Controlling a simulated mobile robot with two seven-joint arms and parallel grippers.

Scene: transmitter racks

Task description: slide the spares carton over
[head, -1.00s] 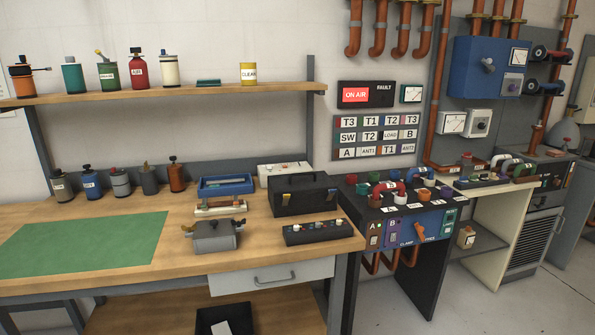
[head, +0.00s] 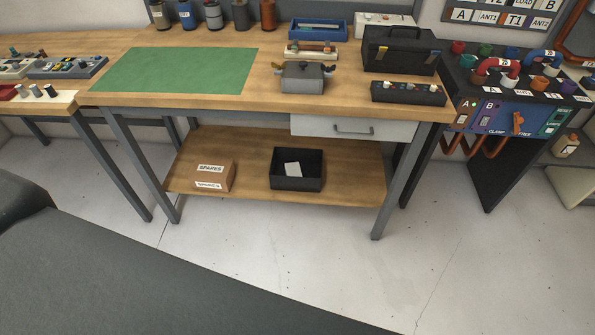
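The spares carton (head: 216,175) is a small brown box with white SPARES labels on its top and front. It sits on the left part of the low wooden shelf (head: 343,182) under the workbench. Neither of my grippers shows in the head view, so I cannot see their state.
A black open bin (head: 297,170) with a white paper in it stands right of the carton, with bare shelf between. Bench legs (head: 150,170) and a drawer (head: 352,128) frame the shelf. A large dark grey surface (head: 130,270) fills the lower left. Floor (head: 400,275) is clear at right.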

